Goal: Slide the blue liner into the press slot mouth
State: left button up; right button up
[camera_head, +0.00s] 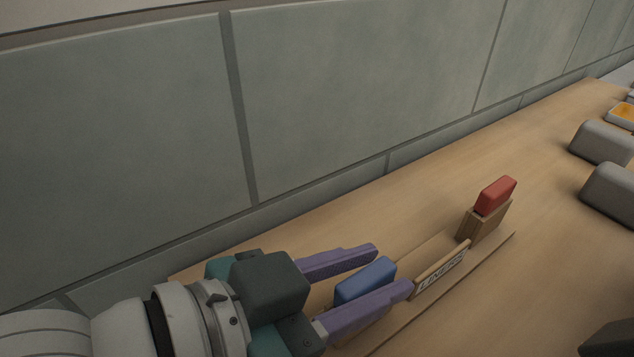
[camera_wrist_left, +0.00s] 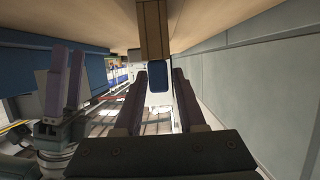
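The blue liner (camera_head: 367,281) sits at the near end of the wooden liner rack (camera_head: 425,292). My left gripper (camera_head: 393,268) is open, with one purple finger on each side of the liner. In the left wrist view the liner (camera_wrist_left: 158,76) shows between the finger ends of my left gripper (camera_wrist_left: 158,80), with a small gap on both sides. The lower part of the liner is hidden behind the near finger in the head view. Purple fingers of my right gripper (camera_wrist_left: 68,78) show at the left of the wrist view; their opening is unclear. I cannot make out the press slot mouth.
A red liner (camera_head: 496,195) stands in a wooden holder (camera_head: 484,223) at the rack's far end, past a label reading LINERS (camera_head: 441,272). Grey rounded blocks (camera_head: 601,143) stand at right, near an orange-topped tray (camera_head: 622,114). A tiled wall (camera_head: 350,90) runs behind the table.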

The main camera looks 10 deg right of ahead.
pick_arm(q)
grip_shut()
dwell(0.5)
